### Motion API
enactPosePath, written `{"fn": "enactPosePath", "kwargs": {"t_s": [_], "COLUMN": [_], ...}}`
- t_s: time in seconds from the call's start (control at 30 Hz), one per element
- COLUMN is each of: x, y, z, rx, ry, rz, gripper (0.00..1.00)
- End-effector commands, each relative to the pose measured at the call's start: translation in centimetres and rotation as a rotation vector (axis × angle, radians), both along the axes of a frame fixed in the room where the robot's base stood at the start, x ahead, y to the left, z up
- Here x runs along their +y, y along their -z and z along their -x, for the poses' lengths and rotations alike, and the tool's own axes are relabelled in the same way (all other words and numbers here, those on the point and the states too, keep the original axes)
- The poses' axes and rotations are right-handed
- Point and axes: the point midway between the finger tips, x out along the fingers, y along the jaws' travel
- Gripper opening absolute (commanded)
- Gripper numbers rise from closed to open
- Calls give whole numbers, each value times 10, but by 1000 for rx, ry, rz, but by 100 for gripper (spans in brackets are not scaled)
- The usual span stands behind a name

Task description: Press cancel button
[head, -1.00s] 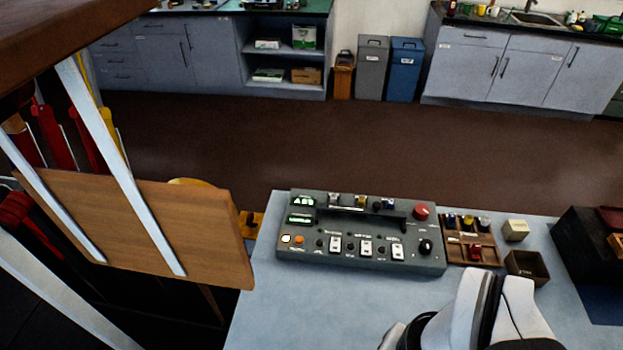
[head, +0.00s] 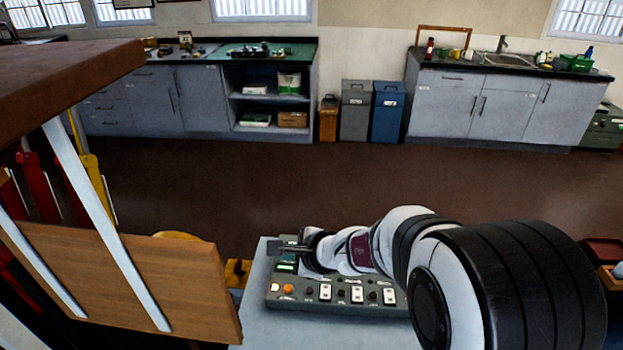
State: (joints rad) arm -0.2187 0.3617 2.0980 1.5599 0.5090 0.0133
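The grey control panel (head: 334,309) lies on the light table near the bottom of the head view. Its front-left corner carries a white button (head: 275,287) and an orange button (head: 288,289). Several white rocker switches (head: 357,294) sit to their right. The labels are too small to read, so I cannot tell which button is cancel. My gripper (head: 288,247) is over the panel's back-left part, above and behind these two buttons, pointing left. Its fingers appear thin and dark, and I cannot tell their opening. My arm hides the panel's back and right parts.
A wooden board (head: 120,285) with metal struts stands left of the table. My arm covers most of the table's right side. A reddish-brown box (head: 604,252) shows at the right edge. Cabinets (head: 480,98) and bins (head: 387,110) stand far back across open floor.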

Motion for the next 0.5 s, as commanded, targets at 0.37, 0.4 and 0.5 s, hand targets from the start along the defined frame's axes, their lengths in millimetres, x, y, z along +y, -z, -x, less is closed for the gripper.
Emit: {"fn": "enactPosePath", "kwargs": {"t_s": [0.37,0.4,0.5], "x": [-3,-3,-3], "y": [32,32,32], "z": [-22,-22,-22], "rx": [66,66,65], "ry": [154,154,153], "rz": [-14,-14,-14], "gripper": [0,0,0]}}
